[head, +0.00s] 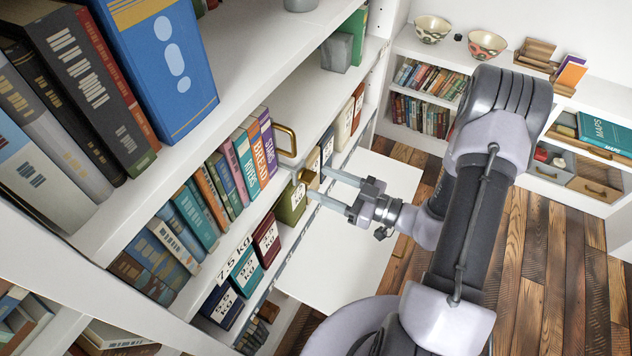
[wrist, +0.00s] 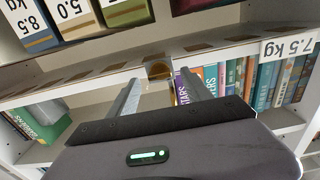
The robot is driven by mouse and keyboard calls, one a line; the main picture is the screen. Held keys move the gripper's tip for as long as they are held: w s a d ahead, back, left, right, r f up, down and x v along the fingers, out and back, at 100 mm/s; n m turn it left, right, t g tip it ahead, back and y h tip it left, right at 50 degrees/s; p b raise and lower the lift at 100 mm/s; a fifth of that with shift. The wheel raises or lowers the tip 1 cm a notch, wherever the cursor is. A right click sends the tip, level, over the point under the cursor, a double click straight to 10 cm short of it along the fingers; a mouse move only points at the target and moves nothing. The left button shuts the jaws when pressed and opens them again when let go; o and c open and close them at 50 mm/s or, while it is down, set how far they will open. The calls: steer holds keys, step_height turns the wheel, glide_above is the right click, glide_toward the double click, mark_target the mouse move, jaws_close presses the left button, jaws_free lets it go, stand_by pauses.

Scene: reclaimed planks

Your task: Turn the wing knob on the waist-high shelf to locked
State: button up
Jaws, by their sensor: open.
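A small brass-coloured piece, which looks like the wing knob (head: 310,179), is at the front edge of the waist-high shelf, beside the upright books. It also shows in the wrist view (wrist: 158,70), at the shelf edge between my fingertips. My gripper (head: 317,182) is open, its two long grey fingers reaching left toward the shelf. In the wrist view my gripper (wrist: 160,80) has one finger on each side of the brass piece, with a gap visible on both sides. I cannot tell whether the fingertips reach around it or stop short. The knob's wing angle and any lock marking are too small to read.
Upright books (head: 255,160) stand left of the knob, with a brass loop (head: 285,140) at their end. Weight-labelled boxes (head: 267,240) sit on the shelf below. A large blue book (head: 165,65) stands on the shelf above. Open wooden floor (head: 540,240) lies to the right.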

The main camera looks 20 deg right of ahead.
mark_target(309, 177)
steer(key=x, duration=0.2)
steer(key=shift+w+a, duration=0.25)
steer(key=shift+w, duration=0.05)
steer(key=shift+c, duration=0.2)
jaws_close()
